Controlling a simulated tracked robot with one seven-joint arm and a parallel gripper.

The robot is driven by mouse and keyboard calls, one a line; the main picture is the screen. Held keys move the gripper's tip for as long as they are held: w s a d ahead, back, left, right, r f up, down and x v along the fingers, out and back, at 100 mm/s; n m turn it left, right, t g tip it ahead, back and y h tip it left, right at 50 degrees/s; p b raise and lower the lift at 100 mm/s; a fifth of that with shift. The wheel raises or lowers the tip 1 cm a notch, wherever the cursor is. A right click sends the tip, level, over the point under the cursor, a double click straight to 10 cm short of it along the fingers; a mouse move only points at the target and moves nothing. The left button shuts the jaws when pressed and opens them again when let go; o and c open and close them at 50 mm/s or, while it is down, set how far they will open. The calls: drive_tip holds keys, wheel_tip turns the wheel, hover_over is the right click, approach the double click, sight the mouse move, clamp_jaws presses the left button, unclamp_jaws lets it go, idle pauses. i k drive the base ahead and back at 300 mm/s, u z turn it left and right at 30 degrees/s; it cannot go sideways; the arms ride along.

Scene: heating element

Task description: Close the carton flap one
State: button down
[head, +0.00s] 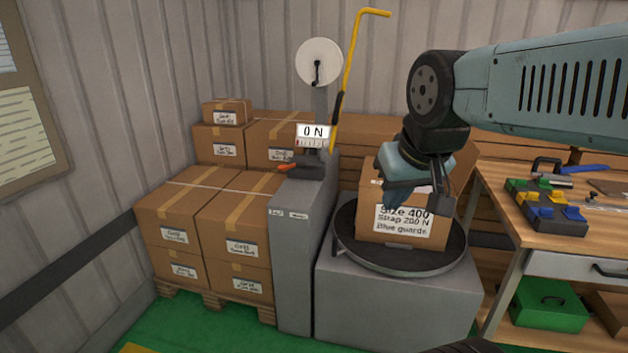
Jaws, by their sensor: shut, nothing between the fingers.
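The carton (372,232) stands on a round dark turntable (352,255) on a grey block. Its front label reads "Size 400, Strap 200 N, Blue guards". A brown flap (466,172) sticks up and outward at the carton's right side, partly behind my arm. My gripper (405,196) is shut and holds nothing. It is over the upper front of the carton and hides much of its top. I cannot tell whether it touches the carton, or how the other flaps stand.
A grey cabinet (303,250) with a "0 N" display (313,132) stands left of the turntable. A yellow bent bar (351,70) rises behind it. Taped cartons (233,220) are stacked on a pallet at left. A wooden workbench (490,182) with tools stands at right.

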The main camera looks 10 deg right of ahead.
sight(466, 159)
drive_tip(key=u, duration=0.85)
drive_tip(key=k, duration=1.1)
drive_tip(key=z, duration=1.15)
drive_tip(key=i, duration=0.55)
drive_tip(key=z, duration=0.1)
